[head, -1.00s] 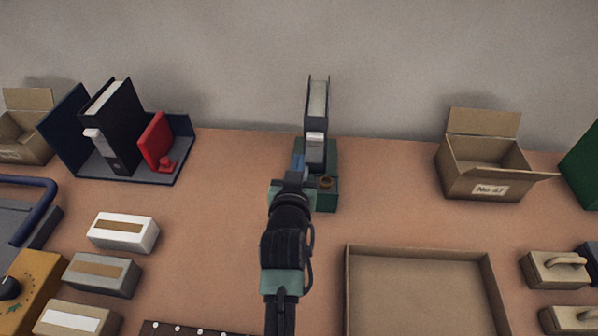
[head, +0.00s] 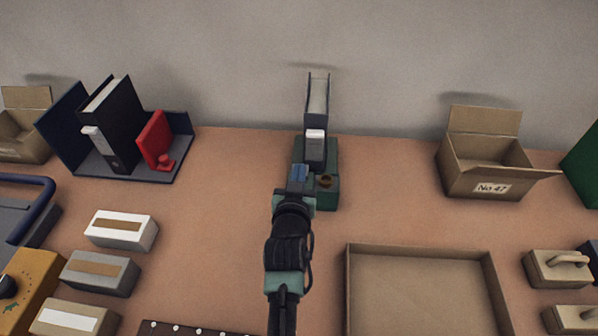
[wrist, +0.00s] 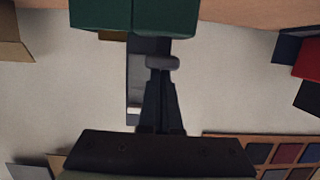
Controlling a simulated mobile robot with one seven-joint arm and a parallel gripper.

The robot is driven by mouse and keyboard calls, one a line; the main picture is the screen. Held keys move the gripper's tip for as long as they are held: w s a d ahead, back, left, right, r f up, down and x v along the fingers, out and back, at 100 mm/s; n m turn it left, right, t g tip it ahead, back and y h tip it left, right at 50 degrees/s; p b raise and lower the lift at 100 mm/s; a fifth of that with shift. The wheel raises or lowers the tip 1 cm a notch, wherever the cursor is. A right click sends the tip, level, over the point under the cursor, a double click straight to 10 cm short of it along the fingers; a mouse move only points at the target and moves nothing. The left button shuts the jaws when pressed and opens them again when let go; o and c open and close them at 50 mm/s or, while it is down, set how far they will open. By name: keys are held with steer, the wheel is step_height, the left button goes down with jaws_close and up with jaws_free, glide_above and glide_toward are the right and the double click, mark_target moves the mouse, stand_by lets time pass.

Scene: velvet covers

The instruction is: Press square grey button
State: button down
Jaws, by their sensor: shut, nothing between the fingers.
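A green block (head: 330,195) stands at the table's middle back, with a round brass-coloured knob (head: 325,181) on its top. It also shows at the top of the wrist view (wrist: 135,15). My gripper (head: 298,172) is over the block's left part in the head view, left of the knob, and hides what lies beneath. In the wrist view, the dark fingers of my gripper (wrist: 161,74) are closed together and empty. A small grey rounded piece (wrist: 162,62) shows at their tips; I cannot tell whether it is the square grey button or whether they touch it.
A dark binder (head: 315,150) stands upright at the block's rear. A shallow tray (head: 420,250) lies right of my arm; an open carton (head: 485,180) stands behind it. Bookends with a black binder (head: 112,125) are at left. Bare table lies between them and the block.

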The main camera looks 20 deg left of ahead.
step_height(320, 180, down, 2)
steer(key=shift+f+b, duration=0.1)
steer(key=shift+b, duration=0.5)
steer(key=shift+s, duration=0.1)
steer(key=shift+r+p, duration=0.5)
steer(key=shift+r, duration=0.05)
step_height(320, 180, up, 3)
steer(key=shift+r+p, duration=0.1)
steer(key=shift+p, duration=1.05)
steer(key=v, duration=1)
steer(key=shift+r, duration=0.15)
